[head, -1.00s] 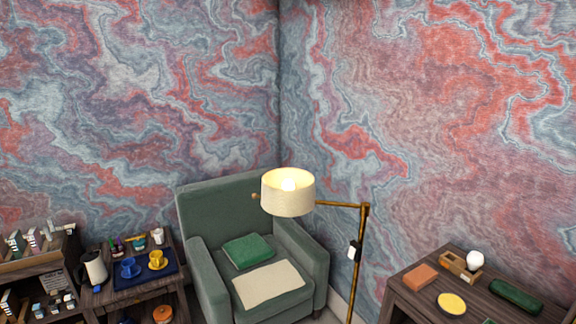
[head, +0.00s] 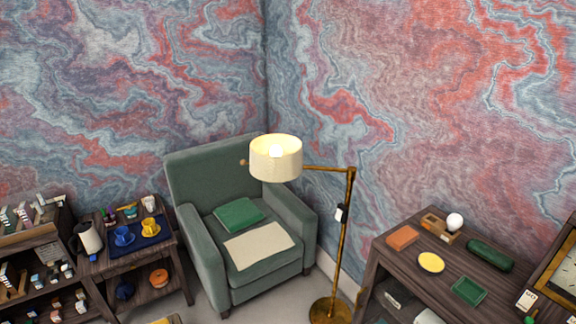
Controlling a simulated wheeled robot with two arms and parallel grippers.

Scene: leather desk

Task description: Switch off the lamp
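The floor lamp (head: 276,160) stands in front of the green armchair, with a cream drum shade on a brass arm and pole (head: 346,232). Its bulb glows inside the shade, so the lamp is lit. A small white box with a dark part (head: 341,213) sits on the pole below the arm; it looks like a switch. The round brass base (head: 331,311) rests on the floor. Neither of my grippers is in the head view.
A green armchair (head: 212,165) holds a green cushion (head: 239,213) and a cream cloth (head: 258,246). A dark wooden desk (head: 400,262) with small items stands at right. A side table (head: 157,285) and shelf (head: 35,240) stand at left. Some bare floor shows near the lamp base.

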